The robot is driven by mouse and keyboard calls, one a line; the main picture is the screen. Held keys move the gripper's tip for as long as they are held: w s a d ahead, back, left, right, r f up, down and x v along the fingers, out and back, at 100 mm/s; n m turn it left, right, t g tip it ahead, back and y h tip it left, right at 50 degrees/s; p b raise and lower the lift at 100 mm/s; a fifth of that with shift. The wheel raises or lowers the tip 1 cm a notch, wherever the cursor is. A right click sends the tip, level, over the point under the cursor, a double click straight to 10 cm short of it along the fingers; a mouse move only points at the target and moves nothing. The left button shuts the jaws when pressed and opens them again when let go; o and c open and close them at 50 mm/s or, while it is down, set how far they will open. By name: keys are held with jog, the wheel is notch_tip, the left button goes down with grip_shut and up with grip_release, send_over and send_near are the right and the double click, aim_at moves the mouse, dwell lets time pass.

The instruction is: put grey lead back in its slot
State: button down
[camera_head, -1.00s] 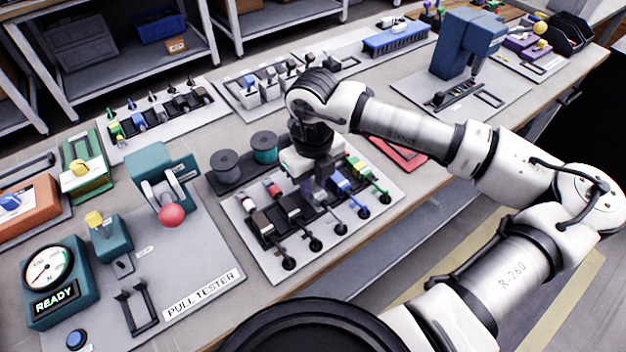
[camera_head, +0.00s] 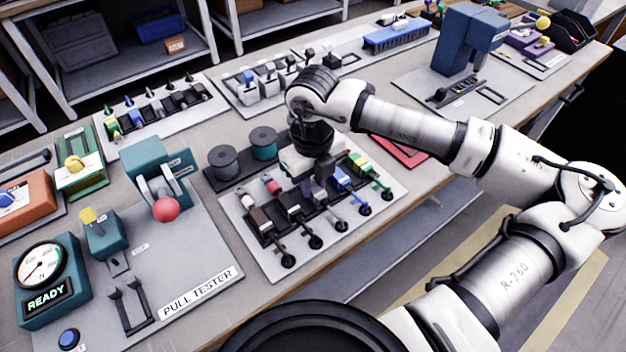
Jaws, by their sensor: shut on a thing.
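My gripper (camera_head: 306,181) points down over the middle of the lead rack (camera_head: 270,262), a grey plate with a black slotted holder. It is shut on the grey lead (camera_head: 324,192), whose plug is mostly hidden by the gripper and wrist. The grey lead's cable end (camera_head: 340,225) shows at the front of the plate. Whether the plug is seated in its slot or just above it cannot be told. The black lead (camera_head: 294,211) lies to its left and the blue lead (camera_head: 343,180) to its right.
A brown lead (camera_head: 260,221) and a green lead (camera_head: 361,165) sit at the rack's ends. Two spools (camera_head: 223,162) stand behind the rack. The pull tester (camera_head: 166,208) is at left and a red tray (camera_head: 400,152) at right. Bare bench edge shows in front.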

jog(key=c, duration=1.2)
grip_release()
jog(key=shift+r, duration=0.15)
notch_tip(320, 180, up, 14)
jog(key=shift+f+b, duration=0.2)
jog(key=shift+b, duration=0.45)
